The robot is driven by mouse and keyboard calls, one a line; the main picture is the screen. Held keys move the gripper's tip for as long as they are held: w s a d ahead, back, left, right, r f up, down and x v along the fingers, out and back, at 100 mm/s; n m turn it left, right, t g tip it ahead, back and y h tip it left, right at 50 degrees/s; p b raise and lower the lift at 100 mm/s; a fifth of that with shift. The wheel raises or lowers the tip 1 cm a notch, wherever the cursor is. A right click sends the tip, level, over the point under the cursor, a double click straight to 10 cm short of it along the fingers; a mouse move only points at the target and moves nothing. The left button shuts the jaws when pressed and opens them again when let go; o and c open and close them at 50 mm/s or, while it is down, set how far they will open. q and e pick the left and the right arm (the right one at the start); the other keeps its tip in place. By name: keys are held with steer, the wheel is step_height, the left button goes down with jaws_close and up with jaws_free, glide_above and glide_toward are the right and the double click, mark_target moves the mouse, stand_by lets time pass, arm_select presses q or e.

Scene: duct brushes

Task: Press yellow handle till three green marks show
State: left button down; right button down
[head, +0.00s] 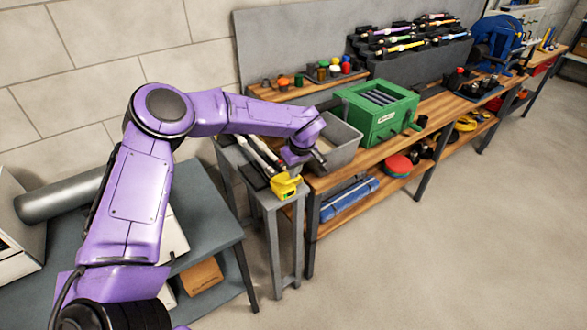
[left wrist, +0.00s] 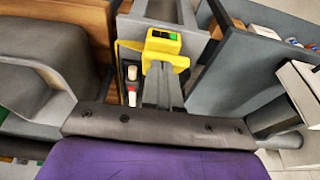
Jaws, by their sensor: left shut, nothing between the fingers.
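The yellow handle (head: 285,187) sits at the front end of a narrow grey stand (head: 270,203). It also shows in the left wrist view (left wrist: 181,61), at top centre. A small dark window (left wrist: 162,35) on its top shows green; I cannot count separate marks. My left gripper (head: 318,158) is shut and empty, above and right of the handle in the head view. In the left wrist view its grey fingers (left wrist: 164,72) point at the handle and overlap it; I cannot tell whether they touch. My right gripper is out of view.
Beside the handle lie white tubes (head: 263,152) on the stand. A grey bin (head: 343,143) and a green box (head: 375,113) stand on the wooden bench to the right. A grey table (head: 205,215) is at the left. The floor in front is clear.

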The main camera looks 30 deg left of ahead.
arm_select(q)
steer(key=shift+s+d+f+y, duration=0.1)
steer(key=shift+d+f+y, duration=0.15)
steer(key=shift+f+y, duration=0.05)
step_height(320, 180, down, 6)
steer(key=s+d+t+y+b, duration=0.1)
steer(key=d+t+y+b, duration=0.1)
steer(key=y, duration=0.3)
steer(key=shift+d+r+y+b, duration=0.15)
steer(key=shift+d+y+b, duration=0.2)
steer(key=shift+d, duration=0.1)
steer(key=shift+s, duration=0.1)
steer(key=s+d+r+p, duration=0.2)
steer(key=d+r, duration=0.4)
steer(key=r, duration=0.5)
steer(key=shift+s+d+r, duration=0.15)
steer(key=shift+s+d, duration=0.1)
steer(key=shift+s, duration=0.1)
